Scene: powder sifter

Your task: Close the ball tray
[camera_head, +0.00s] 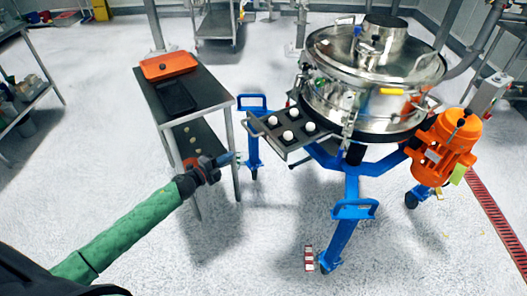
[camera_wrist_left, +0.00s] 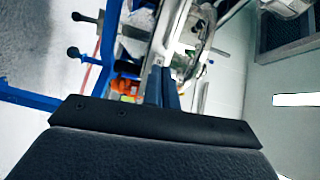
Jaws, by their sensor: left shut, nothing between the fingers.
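The ball tray (camera_head: 273,139) is a dark, flat tray with several white balls in it. It sticks out toward the left from under the round steel sifter (camera_head: 350,98), so it stands pulled out. My left gripper (camera_head: 237,158) is shut and empty. It is left of the tray and a little lower in the picture, apart from it, beside the side table's front leg. The left wrist view shows blue frame parts (camera_wrist_left: 25,97) and steel sifter parts, partly blurred; I cannot make out the tray there. My right gripper is not in view.
A side table (camera_head: 210,92) with an orange bin (camera_head: 168,66) and a black tray (camera_head: 177,98) stands close left. The sifter's blue wheeled frame (camera_head: 352,188) and orange motor (camera_head: 447,145) are at the right. The floor in front is mostly open.

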